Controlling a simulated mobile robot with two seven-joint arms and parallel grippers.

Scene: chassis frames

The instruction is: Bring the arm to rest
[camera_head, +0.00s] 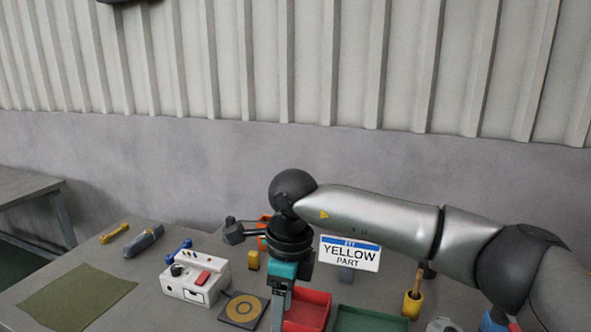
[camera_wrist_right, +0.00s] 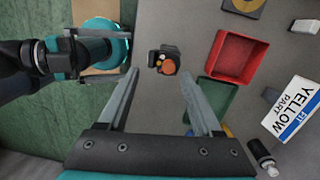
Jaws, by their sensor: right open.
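My right arm (camera_head: 385,217) reaches in from the right in the head view and bends down at a dark wrist. My right gripper (camera_head: 280,310) hangs below it beside the red tray, its fingertips cut off or hidden low in the picture. In the right wrist view the two fingers of this gripper (camera_wrist_right: 160,78) stand wide apart with nothing gripped. A small black part with an orange top (camera_wrist_right: 165,62) shows beyond the gap between them.
Around my right gripper stand a red tray (camera_head: 307,312), a green tray (camera_head: 368,319), a black plate with a yellow ring (camera_head: 244,309), a white control box (camera_head: 194,280) and a yellow cup (camera_head: 412,304). A "YELLOW PART" sign (camera_head: 350,254) is close by. A green mat (camera_head: 75,300) lies left, empty.

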